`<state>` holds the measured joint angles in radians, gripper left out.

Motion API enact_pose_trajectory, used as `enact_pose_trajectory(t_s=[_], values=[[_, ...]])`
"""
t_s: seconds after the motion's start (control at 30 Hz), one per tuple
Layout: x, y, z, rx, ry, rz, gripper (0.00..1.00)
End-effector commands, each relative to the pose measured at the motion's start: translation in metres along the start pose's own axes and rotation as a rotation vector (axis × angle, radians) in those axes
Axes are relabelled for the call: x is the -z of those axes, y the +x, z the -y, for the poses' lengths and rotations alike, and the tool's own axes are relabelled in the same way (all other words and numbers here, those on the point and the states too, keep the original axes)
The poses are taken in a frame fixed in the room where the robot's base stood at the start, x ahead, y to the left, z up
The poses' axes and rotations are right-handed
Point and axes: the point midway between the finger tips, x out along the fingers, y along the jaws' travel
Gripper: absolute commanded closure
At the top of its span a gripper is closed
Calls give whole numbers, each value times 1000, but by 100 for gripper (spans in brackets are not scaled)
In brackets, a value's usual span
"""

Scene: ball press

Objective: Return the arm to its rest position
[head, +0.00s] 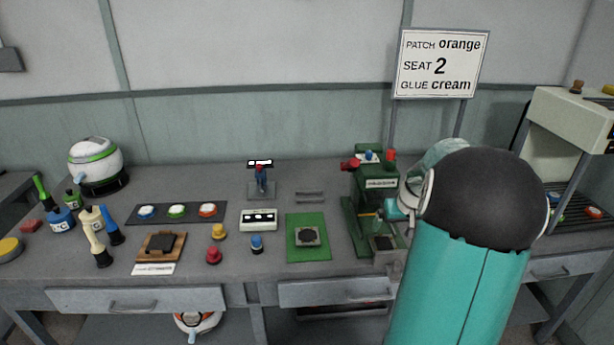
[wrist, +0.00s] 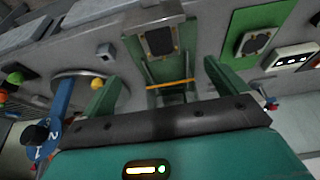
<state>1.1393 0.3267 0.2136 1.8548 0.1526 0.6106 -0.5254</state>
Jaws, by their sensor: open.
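My arm fills the right of the head view, in front of the bench. My gripper shows in the wrist view (wrist: 162,78) with its two green fingers spread wide and nothing seen between them in contact.
A green mat (head: 309,252) with a dark square piece lies left of the press. Several bottles, coloured caps and a wooden board (head: 160,247) stand further left. A sign (head: 440,65) stands behind, and a cream machine (head: 570,120) is at the far right.

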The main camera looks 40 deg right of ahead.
Motion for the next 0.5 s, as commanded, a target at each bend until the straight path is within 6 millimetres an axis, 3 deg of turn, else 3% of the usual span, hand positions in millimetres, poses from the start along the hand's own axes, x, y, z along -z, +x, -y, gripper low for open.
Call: enact_pose_trajectory(t_s=[0.17, 0.27, 0.37, 0.5], values=[[0, 0, 1, 0, -1, 0, 2], [2, -6, 13, 2, -17, -1, 2], [5, -24, 47, 4, -55, -4, 2], [-3, -64, 122, 15, -138, -9, 2]])
